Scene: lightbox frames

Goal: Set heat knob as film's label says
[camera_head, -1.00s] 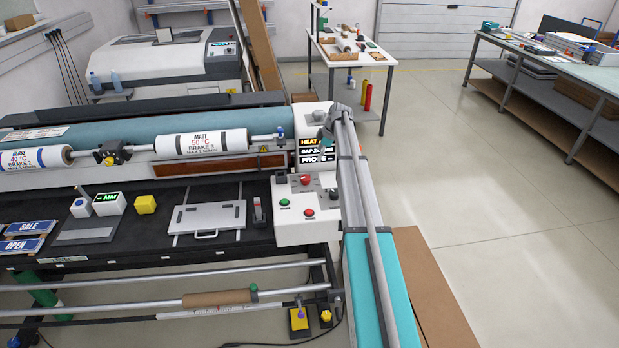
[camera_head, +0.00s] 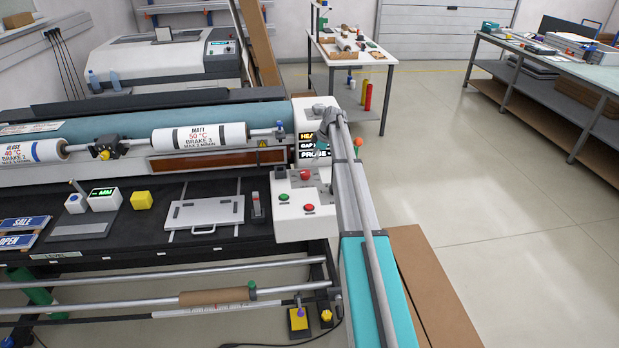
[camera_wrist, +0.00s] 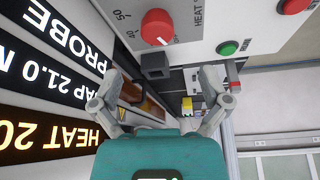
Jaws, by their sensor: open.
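The red heat knob (camera_wrist: 157,27) is on the white control panel (camera_wrist: 185,55), with a white pointer mark and a scale showing 40 and 50. In the head view the knob (camera_head: 305,175) is above the green and red buttons. The matt film roll (camera_head: 200,138) reads 50 °C, brake 3. The gloss film roll (camera_head: 30,151) at the left reads 40 °C, brake 2. My gripper (camera_wrist: 162,82) is open and empty, its fingers spread apart below the knob in the wrist view and not touching it.
Display strips (camera_wrist: 50,90) reading HEAT 20, GAP 21.0 and PROBE stand left of the gripper in the wrist view. A green button (camera_wrist: 228,47) and a red button (camera_wrist: 292,5) are close to the knob. Open floor (camera_head: 480,220) is to the right.

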